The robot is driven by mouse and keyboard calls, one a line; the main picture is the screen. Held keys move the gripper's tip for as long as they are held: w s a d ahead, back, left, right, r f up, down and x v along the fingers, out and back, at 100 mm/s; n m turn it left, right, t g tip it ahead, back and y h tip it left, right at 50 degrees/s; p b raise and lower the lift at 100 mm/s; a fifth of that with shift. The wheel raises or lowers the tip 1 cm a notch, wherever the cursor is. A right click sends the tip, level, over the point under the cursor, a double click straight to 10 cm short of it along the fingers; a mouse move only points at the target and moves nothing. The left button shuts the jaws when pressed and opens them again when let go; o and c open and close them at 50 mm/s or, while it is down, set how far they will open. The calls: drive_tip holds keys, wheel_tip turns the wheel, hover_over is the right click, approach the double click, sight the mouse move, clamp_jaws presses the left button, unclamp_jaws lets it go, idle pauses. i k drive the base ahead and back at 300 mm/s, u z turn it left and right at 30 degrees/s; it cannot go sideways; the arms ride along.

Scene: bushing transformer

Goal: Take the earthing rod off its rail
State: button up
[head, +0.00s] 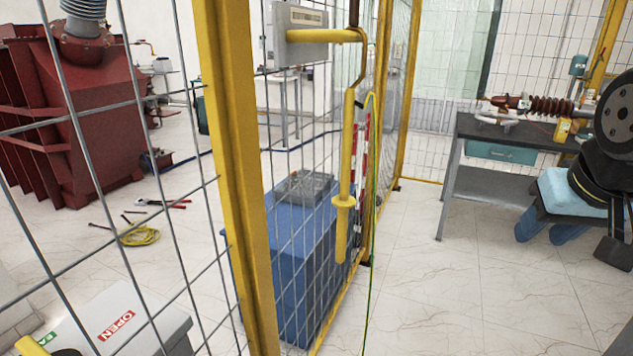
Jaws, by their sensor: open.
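The earthing rod (344,185) is a long yellow rod with a round guard low on its length. It hangs upright by a hook at its top, in front of the mesh fence in the middle of the head view. A short yellow horizontal bar (325,36) shows near its top; I cannot tell exactly how the rod is held there. A green-yellow cable (375,200) runs down beside the rod. My gripper (559,230) is at the right edge, with blue fingers apart and nothing seen between them. It is well to the right of the rod.
A yellow post (232,170) and mesh fence stand left of the rod. Behind the mesh are a blue cabinet (290,250) and a red transformer (75,120). A workbench (470,128) holds a brown bushing (540,105). The floor between rod and gripper is clear.

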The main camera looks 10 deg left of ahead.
sight(343, 200)
drive_tip(key=u, duration=0.75)
drive_tip(key=i, duration=0.5)
drive_tip(key=z, duration=0.05)
drive_tip(key=k, duration=0.5)
drive_tip(key=u, duration=0.1)
